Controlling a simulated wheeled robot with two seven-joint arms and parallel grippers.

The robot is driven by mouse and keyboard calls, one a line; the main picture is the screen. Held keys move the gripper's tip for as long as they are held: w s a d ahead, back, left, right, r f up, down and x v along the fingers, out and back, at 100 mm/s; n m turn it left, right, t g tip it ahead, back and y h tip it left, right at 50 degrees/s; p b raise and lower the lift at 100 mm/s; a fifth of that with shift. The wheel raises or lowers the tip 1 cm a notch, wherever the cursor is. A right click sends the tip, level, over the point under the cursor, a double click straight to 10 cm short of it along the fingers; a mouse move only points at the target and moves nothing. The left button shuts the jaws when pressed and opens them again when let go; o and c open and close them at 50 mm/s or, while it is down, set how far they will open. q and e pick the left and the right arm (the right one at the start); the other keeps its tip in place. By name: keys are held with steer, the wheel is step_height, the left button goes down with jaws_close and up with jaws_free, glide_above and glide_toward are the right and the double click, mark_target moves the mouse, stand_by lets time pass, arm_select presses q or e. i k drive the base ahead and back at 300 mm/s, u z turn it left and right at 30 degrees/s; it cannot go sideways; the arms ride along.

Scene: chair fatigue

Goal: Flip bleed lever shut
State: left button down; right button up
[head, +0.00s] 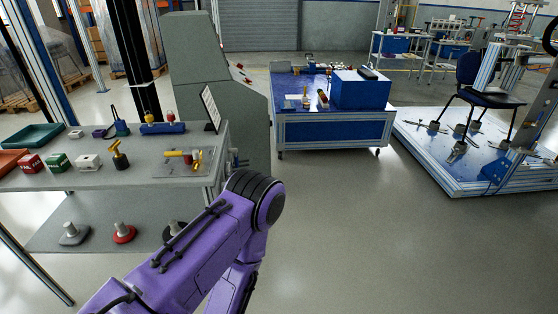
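A small valve assembly (187,158) with a yellow part and a red part lies on a grey plate (196,168) at the right end of the grey bench. It may carry the bleed lever, but it is too small to tell the lever's position. A blue block (162,128) with a yellow knob and a red knob stands behind it near the bench's back edge. My purple arm comes in from the lower left and bends in front of the bench's right end. Neither of my grippers shows in the head view.
The grey bench (130,180) also holds a yellow-handled valve (119,155), small boxes, trays and an upright tablet (211,108). Several weights stand on its lower shelf. A blue cart (335,128) and a chair (485,85) on a platform are farther off. The floor at right is clear.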

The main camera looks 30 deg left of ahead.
mark_target(236, 159)
steer(key=u, duration=0.05)
steer(key=i, duration=0.75)
steer(key=u, duration=0.9)
steer(key=i, duration=0.4)
steer(key=u, duration=0.35)
